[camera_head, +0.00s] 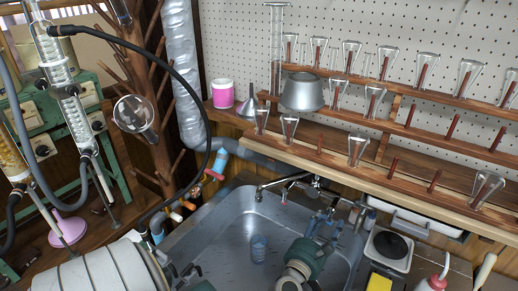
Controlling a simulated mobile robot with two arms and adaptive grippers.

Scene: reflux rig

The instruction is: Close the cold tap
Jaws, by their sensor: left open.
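A metal tap with a long spout (271,187) is mounted at the back edge of the steel sink (226,232). Its body (316,183) is at the spout's right end. Small handles near the body are too small to tell hot from cold. My left gripper (322,222) is over the sink's right part, in front of and below the tap body in the picture. It is open, with nothing visible between its fingers. It appears apart from the tap, though the gap in depth is hard to judge. My right gripper is not in view.
A blue-tinted beaker (259,248) stands in the sink. A pipe with a red handle (214,175) is behind its left side. A hotplate (388,248) and yellow sponge (379,282) are at right. A wooden rack (405,122) of glassware is above. Black tubing (160,70) arches at left.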

